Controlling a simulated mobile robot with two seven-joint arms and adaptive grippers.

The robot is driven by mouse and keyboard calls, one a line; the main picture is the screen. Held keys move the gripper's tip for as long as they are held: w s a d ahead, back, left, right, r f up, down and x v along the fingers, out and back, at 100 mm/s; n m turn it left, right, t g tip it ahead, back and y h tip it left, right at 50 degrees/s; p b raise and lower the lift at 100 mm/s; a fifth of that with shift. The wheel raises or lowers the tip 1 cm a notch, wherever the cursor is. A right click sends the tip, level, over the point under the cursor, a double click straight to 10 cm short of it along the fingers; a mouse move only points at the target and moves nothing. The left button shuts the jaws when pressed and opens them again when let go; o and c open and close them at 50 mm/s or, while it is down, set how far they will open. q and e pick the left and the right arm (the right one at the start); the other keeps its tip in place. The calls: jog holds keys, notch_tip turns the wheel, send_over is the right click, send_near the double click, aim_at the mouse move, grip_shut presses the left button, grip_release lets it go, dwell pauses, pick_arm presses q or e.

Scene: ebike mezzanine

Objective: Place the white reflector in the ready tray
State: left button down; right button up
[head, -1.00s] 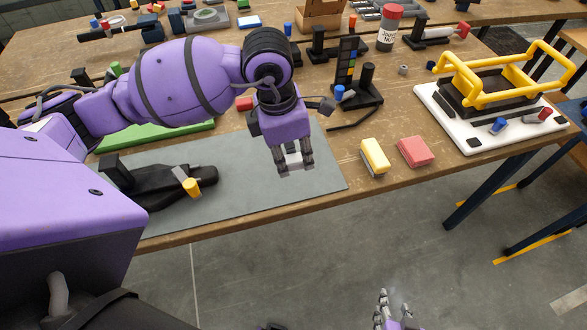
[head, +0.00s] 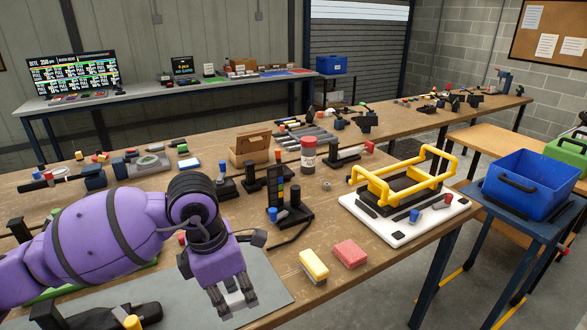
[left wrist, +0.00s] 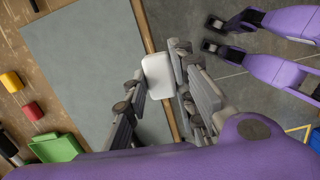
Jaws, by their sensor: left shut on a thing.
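My left gripper (head: 234,300) is shut on the white reflector (left wrist: 158,76), which shows as a pale rounded plate between the fingers in the left wrist view. The left gripper (left wrist: 160,78) holds it over the grey mat (left wrist: 85,65), near the table's front edge. In the head view the fingers largely hide the reflector. No readable label marks a ready tray. A green tray-like thing (left wrist: 58,148) shows at lower left in the left wrist view; in the head view my left arm mostly covers the green area. My right gripper cannot be made out.
A yellow block (head: 314,266) and a red block (head: 350,253) lie right of the mat. A black stand (head: 290,213) is behind them. A white board (head: 403,230) bears a yellow frame. A blue bin (head: 528,185) stands right of the table.

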pick_arm(q)
jog(key=m, duration=0.4)
jog(key=shift+s+a+f+g, duration=0.15)
jog(key=shift+s+g, duration=0.05)
jog(key=shift+g, duration=0.1)
jog(key=m, duration=0.4)
jog(key=shift+s+a+f+g, duration=0.15)
jog(key=shift+s+f+g, duration=0.05)
jog(key=shift+s+g, duration=0.2)
jog(key=m, duration=0.6)
jog(key=shift+s+a+f+m+g, duration=0.1)
jog(key=shift+s+a+m+g, duration=0.05)
jog(key=shift+s+m+g, duration=0.2)
jog(key=m, duration=0.4)
jog(key=shift+s+a+g+y, duration=0.15)
jog(key=shift+a+g+y, duration=0.1)
jog(key=shift+y, duration=0.15)
jog(key=shift+w+r+m+y, duration=0.25)
jog(key=shift+r+m, duration=0.45)
jog(key=shift+m, duration=0.7)
jog(key=shift+w+r+m+y, duration=0.15)
jog(key=shift+w+r+m, duration=0.35)
jog(key=shift+m, duration=0.85)
